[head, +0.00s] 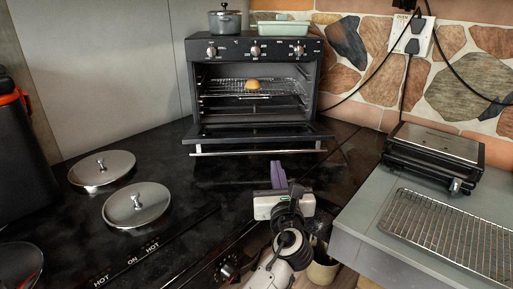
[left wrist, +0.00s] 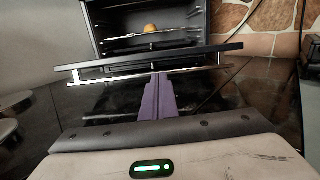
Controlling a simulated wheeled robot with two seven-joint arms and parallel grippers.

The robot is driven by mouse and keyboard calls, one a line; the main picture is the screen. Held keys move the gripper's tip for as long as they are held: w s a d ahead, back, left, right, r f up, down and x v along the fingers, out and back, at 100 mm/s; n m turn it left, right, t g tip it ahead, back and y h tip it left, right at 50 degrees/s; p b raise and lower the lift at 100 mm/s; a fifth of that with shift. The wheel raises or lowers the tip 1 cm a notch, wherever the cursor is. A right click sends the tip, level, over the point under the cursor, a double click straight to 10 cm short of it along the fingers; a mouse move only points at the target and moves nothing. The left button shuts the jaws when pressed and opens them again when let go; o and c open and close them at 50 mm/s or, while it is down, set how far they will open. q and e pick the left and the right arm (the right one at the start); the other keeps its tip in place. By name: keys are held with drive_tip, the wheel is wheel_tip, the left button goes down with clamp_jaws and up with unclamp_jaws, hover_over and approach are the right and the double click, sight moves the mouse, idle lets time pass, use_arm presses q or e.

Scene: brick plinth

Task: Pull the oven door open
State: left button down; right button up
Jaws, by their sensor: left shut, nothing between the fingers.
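The black toaster oven (head: 313,80) stands at the back of the dark counter. Its door (head: 225,131) is swung down, close to flat, and the inside is exposed. The silver handle bar (head: 225,152) runs along the door's front edge; it also shows in the left wrist view (left wrist: 105,77). My left gripper (head: 277,166), with purple fingers, is shut and empty, just in front of the handle. In the left wrist view its fingertips (left wrist: 159,76) overlap the bar; I cannot tell whether they touch. My right gripper is in neither view.
A round bread-like item (head: 252,84) sits on the oven rack. A pot (head: 224,20) and a green dish (head: 284,27) stand on top. Two lids (head: 136,204) lie at left. A grill press (head: 434,153) and wire rack (head: 450,232) occupy the right counter.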

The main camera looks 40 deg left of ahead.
sight(272, 151)
use_arm(q)
drive_tip(key=shift+f, duration=0.15)
drive_tip(key=b+x, duration=0.4)
drive_tip(key=x, duration=0.4)
drive_tip(key=shift+w+a+f, duration=0.1)
drive_tip(key=shift+w+a, duration=0.05)
drive_tip(key=shift+w+a+b, duration=0.35)
drive_tip(key=shift+w+a, duration=0.1)
drive_tip(key=shift+w, duration=0.05)
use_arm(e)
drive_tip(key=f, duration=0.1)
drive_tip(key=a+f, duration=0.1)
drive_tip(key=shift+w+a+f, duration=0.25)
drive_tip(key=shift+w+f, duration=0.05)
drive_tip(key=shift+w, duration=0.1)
